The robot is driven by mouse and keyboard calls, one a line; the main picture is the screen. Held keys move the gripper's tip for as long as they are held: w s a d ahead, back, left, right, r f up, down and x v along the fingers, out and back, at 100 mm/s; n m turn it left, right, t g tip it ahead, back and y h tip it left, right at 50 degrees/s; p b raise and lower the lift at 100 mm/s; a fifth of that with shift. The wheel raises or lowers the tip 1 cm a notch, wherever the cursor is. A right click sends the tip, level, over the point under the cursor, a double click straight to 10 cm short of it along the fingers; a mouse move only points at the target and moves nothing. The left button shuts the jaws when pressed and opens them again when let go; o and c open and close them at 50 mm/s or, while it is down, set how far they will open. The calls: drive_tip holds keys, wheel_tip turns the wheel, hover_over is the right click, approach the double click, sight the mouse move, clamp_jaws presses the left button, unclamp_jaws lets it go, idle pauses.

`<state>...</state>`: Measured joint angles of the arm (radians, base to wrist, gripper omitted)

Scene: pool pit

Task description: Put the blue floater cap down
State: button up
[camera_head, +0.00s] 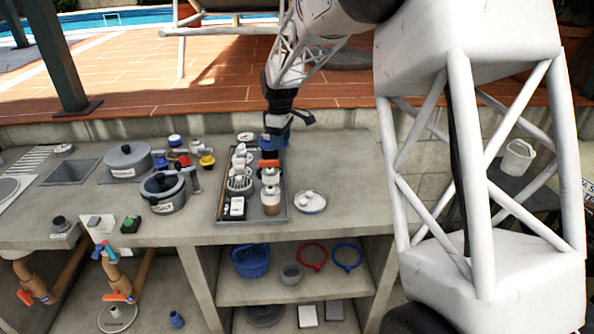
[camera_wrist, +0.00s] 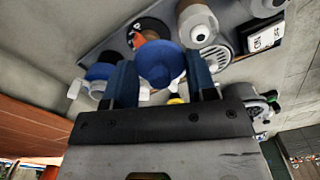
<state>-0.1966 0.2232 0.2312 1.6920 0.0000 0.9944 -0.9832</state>
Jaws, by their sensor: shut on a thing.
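The blue floater cap (camera_wrist: 160,64) shows in the wrist view as a round blue piece between the two blue fingers of my gripper (camera_wrist: 161,80). My gripper is shut on it. In the head view my gripper (camera_head: 275,134) points down over the back right end of a dark tray (camera_head: 279,216) on the grey counter. The fingers and cap merge into one blue patch there, so I cannot tell whether the cap touches anything below.
The tray holds several bottles, cups and a white-labelled box (camera_head: 235,207). A small white dish (camera_head: 310,201) stands right of it, and grey pots (camera_head: 164,194) stand left. Bare counter (camera_head: 350,175) lies to the right. A blue basket (camera_head: 250,261) is on the shelf below.

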drive_tip(key=s+d+f, duration=0.3)
drive_tip(key=s, duration=0.2)
drive_tip(key=s+d+f, duration=0.2)
drive_tip(key=s+f, duration=0.1)
drive_tip(key=s, duration=0.1)
drive_tip(key=s+d+f, duration=0.3)
drive_tip(key=s, duration=0.2)
drive_tip(key=shift+s+d+f, duration=0.25)
drive_tip(key=shift+s+d, duration=0.05)
drive_tip(key=shift+d, duration=0.05)
hover_over(302, 180)
drive_tip(key=shift+s+d+f, duration=0.1)
drive_tip(key=shift+s+f, duration=0.35)
drive_tip(key=shift+f, duration=0.25)
drive_tip(key=shift+w, duration=0.1)
drive_tip(key=shift+w, duration=0.2)
drive_tip(key=shift+w+f, duration=0.1)
drive_tip(key=shift+f, duration=1.7)
